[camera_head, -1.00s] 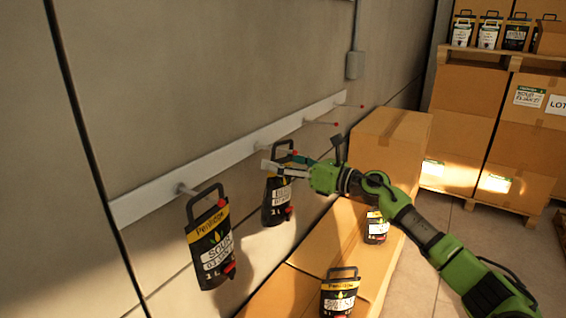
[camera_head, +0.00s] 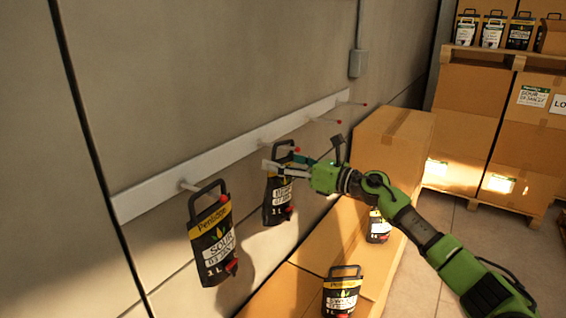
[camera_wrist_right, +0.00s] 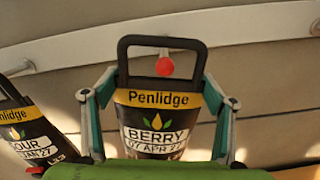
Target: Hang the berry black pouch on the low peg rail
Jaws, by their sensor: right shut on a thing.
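The berry black pouch (camera_head: 278,205) has a yellow band and a black loop handle; its BERRY label shows in the right wrist view (camera_wrist_right: 153,125). My right gripper (camera_head: 278,168) is shut on it, with a finger at each side of its upper body in the wrist view (camera_wrist_right: 155,100). The pouch is upright at the second peg of the white low peg rail (camera_head: 160,188). That peg's red tip (camera_wrist_right: 165,67) shows within the handle opening; I cannot tell whether it passes through. My left gripper is out of view.
A sour black pouch (camera_head: 213,245) hangs on the nearest peg, left of the berry pouch. Two farther pegs (camera_head: 325,121) are bare. Cardboard boxes (camera_head: 335,235) stand below and right, with two pouches (camera_head: 341,297) on them. Stacked boxes (camera_head: 465,110) fill the back right.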

